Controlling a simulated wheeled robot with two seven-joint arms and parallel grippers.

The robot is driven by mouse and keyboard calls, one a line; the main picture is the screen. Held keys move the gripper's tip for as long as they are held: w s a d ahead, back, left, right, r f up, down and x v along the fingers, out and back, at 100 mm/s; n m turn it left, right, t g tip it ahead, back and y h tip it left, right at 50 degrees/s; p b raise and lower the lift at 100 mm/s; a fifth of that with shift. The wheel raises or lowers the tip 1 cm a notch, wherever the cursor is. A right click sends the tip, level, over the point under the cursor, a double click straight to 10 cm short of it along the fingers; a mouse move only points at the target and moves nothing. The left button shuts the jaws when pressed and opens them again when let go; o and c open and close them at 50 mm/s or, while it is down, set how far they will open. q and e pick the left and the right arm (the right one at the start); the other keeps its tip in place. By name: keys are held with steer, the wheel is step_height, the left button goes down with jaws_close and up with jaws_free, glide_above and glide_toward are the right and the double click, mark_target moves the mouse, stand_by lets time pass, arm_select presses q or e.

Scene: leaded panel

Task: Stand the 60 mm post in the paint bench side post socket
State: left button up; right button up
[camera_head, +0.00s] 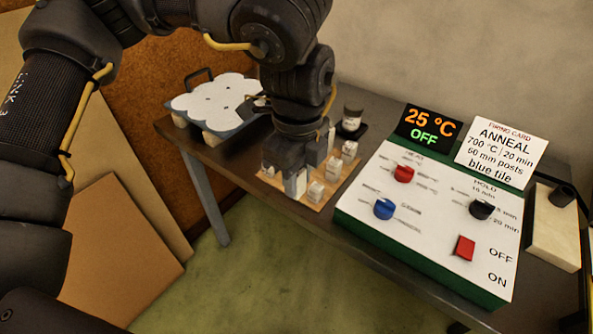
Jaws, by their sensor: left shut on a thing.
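My left gripper (297,182) points down over a wooden board (325,205) on the table. It is shut on a pale post (301,183), mostly hidden between the dark fingers. I cannot tell this post's length or whether its foot touches the board. Several short pale posts stand on the same board, one (316,192) just right of the gripper, others (333,169) and (349,152) farther back. The wrist hides part of the board. I cannot make out the paint bench side post socket. My right gripper is not in view.
A control box (350,205) with knobs, a red switch, a 25 °C OFF display and a firing card fills the table's right side. A jar (352,117) stands behind the board. A tray with a white cut-out (215,100) is at the back left. A pale slab (552,232) lies far right.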

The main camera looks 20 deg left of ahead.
arm_select(q)
steer(key=shift+s+d+r, duration=0.2)
steer(key=shift+s+r, duration=0.15)
steer(key=shift+s, duration=0.4)
steer(key=a+f+n, duration=0.4)
steer(key=f+n, duration=0.1)
steer(key=f, duration=0.3)
steer(key=a+f+n+p, duration=0.1)
steer(key=a+f+n, duration=0.3)
steer(key=f, duration=0.5)
steer(key=a+f+n, duration=0.5)
steer(key=f+n, duration=0.2)
steer(key=f, duration=0.2)
steer(key=shift+f+n+p, duration=0.2)
steer(key=shift+n+p, duration=0.1)
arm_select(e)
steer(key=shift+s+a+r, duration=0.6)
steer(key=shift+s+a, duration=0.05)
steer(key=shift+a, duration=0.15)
